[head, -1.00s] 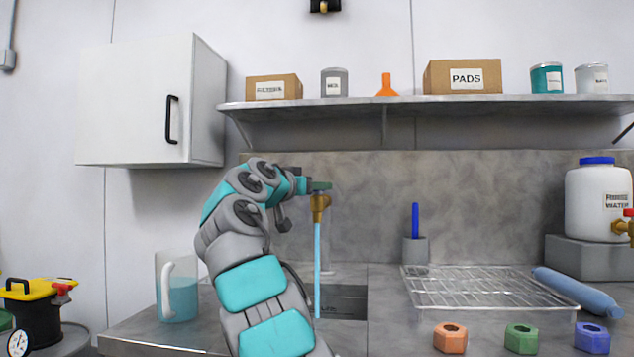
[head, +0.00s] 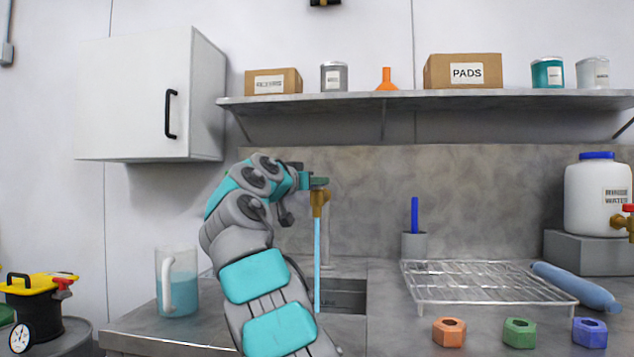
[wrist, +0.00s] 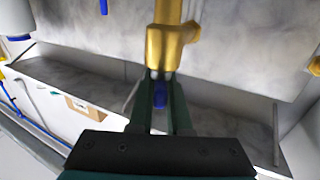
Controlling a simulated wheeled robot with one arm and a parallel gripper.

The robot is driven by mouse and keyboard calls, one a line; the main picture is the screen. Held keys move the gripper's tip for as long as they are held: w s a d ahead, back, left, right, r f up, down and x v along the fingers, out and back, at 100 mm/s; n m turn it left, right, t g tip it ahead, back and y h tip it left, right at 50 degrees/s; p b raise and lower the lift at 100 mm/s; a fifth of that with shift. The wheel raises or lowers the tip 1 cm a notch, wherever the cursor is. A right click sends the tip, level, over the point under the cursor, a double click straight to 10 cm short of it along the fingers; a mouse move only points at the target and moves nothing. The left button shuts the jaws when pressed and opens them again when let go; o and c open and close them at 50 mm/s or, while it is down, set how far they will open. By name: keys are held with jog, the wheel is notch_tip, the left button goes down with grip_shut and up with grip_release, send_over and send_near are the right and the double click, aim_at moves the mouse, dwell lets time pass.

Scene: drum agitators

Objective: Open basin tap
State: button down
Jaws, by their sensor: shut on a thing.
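The brass basin tap (head: 319,203) stands above the sink (head: 345,296), and a light-blue stream of water (head: 317,260) runs straight down from it. My gripper (head: 319,183) is at the top of the tap, reaching in from the left. In the wrist view, the green fingers of my gripper (wrist: 160,98) are closed around a small blue tap handle (wrist: 160,94), right against the brass tap body (wrist: 172,45). Most of the handle is hidden between the fingers. My arm hides the left part of the sink.
A jug of blue liquid (head: 177,284) stands on the counter left of my arm. A wire rack (head: 480,286) and a blue roll (head: 575,287) lie to the right. Several coloured nuts (head: 449,332) line the front. A shelf (head: 430,102) and cabinet (head: 150,100) hang above.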

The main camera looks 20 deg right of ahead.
jog(key=shift+f+b, duration=0.1)
jog(key=shift+b, duration=0.2)
jog(key=shift+f+n+t+y+b, duration=0.2)
jog(key=shift+n+t+y+b, duration=0.5)
jog(key=shift+b, duration=0.5)
jog(key=shift+r+n+t+y+b, duration=0.2)
jog(key=shift+n+t+y+b, duration=0.45)
jog(key=shift+t, duration=0.25)
jog(key=shift+r+n+t+y, duration=0.2)
jog(key=shift+n+t+y, duration=0.6)
jog(key=shift+y, duration=0.15)
jog(key=shift+f+y, duration=0.15)
jog(key=shift+y, duration=0.15)
jog(key=c, duration=0.9)
grip_release()
jog(key=shift+o, duration=0.2)
